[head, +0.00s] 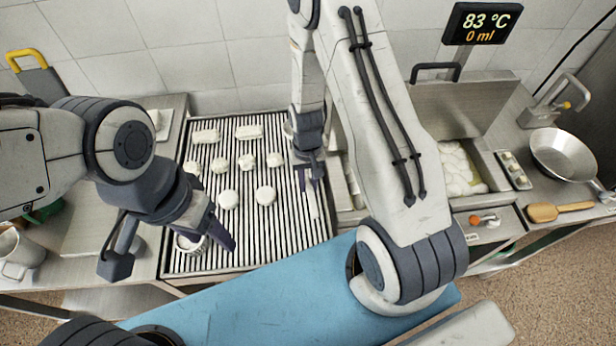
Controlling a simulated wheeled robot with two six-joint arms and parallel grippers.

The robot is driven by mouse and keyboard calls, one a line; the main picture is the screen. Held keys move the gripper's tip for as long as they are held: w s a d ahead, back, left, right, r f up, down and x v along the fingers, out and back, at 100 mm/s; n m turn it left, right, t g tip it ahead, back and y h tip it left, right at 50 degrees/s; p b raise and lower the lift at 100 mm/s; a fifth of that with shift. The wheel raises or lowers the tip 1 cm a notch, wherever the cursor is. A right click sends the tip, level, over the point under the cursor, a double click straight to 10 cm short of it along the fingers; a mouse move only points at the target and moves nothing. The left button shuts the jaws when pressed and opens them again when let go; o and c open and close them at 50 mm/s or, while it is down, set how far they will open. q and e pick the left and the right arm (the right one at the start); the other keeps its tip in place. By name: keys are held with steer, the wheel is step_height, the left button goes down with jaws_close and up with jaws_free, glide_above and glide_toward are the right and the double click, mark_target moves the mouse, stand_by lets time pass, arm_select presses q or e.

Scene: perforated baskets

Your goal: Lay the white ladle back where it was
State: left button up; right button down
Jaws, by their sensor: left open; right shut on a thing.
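My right gripper (312,184) points down over the right part of the slatted rack (250,228).
Several pale dough pieces (228,199) lie on the rack. To the right are a basin with pale food (457,170), a metal pan (563,154) and a wooden paddle (558,211). A metal jug (20,252) stands at the left. A display (482,23) reads 83 °C, 0 ml.

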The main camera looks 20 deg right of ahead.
steer(key=shift+f+b, duration=2.25)
steer(key=shift+f, duration=0.6)
steer(key=shift+f+b, duration=0.35)
steer(key=shift+f, duration=0.15)
steer(key=c, duration=0.7)
jaws_free()
steer(key=shift+o, duration=0.2)
steer(key=shift+r, duration=0.1)
steer(key=r, duration=0.3)
steer(key=w+r+b, duration=0.1)
steer(key=r, duration=0.6)
steer(key=shift+w+d, duration=0.1)
steer(key=shift+w, duration=0.05)
steer(key=shift+r, duration=0.15)
